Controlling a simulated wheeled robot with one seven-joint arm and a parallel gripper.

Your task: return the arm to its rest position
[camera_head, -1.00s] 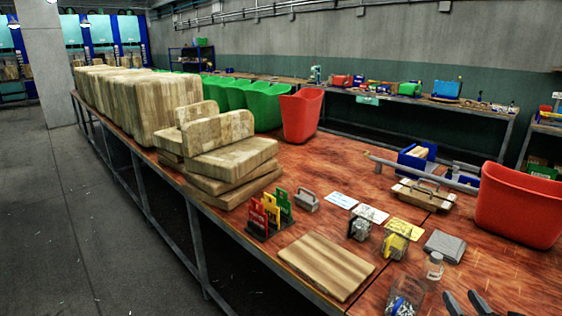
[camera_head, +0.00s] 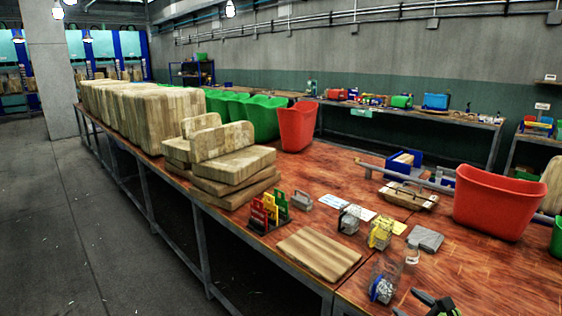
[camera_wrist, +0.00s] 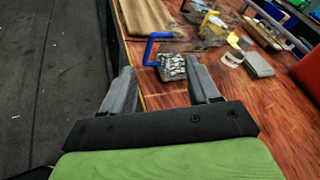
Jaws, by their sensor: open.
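My gripper (camera_head: 412,301) shows at the bottom right of the head view, a dark pair of fingers with a green body behind. In the wrist view its two grey fingers (camera_wrist: 162,84) are wide apart with nothing held between them. Most of my arm is out of view.
A large red bin (camera_head: 497,203) stands at right. Floor (camera_head: 75,230) at left is clear.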

